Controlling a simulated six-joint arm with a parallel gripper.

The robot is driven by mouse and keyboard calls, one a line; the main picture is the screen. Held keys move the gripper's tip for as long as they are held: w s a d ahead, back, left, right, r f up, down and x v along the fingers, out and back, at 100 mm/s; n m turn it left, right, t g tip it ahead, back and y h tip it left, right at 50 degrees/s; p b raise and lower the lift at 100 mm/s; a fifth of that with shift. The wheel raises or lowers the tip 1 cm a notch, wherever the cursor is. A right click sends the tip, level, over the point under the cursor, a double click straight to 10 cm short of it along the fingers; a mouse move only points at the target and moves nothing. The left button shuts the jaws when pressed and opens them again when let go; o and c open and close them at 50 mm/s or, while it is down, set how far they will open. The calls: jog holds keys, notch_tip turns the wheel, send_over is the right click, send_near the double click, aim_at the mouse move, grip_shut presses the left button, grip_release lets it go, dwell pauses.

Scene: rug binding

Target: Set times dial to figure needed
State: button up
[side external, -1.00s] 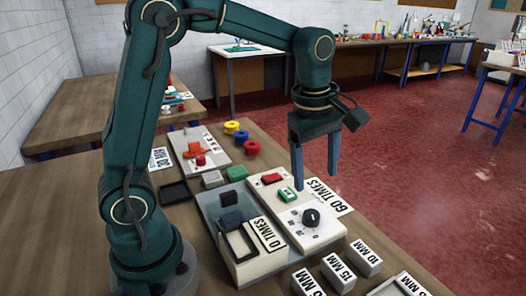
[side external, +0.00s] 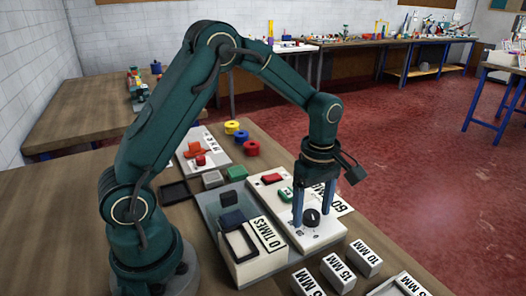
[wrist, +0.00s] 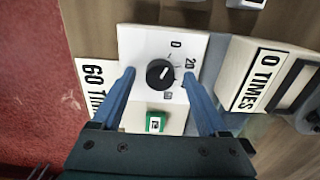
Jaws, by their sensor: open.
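The times dial is a round black knob (side external: 311,217) on a white panel (side external: 322,234). In the wrist view the knob (wrist: 160,73) has a white pointer line, with the figures 0 and 20 and another marking around it. My gripper (side external: 314,220) is open and points down over the panel. Its blue fingers stand on either side of the knob in the wrist view (wrist: 159,72), apart from it. The exact height of the fingertips above the panel is hard to tell. A card reading 60 TIMES (wrist: 95,88) lies beside the panel, partly covered by a finger in the wrist view.
A green button (wrist: 156,121) and a red button (side external: 272,178) sit on the same panel. A box labelled 0 TIMES (side external: 268,236) stands beside it. Several blocks marked in MM, including 10 MM (side external: 364,257), lie near the front. Coloured spools (side external: 242,135) stand behind.

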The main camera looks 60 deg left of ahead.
jog(key=shift+c, duration=0.4)
grip_shut()
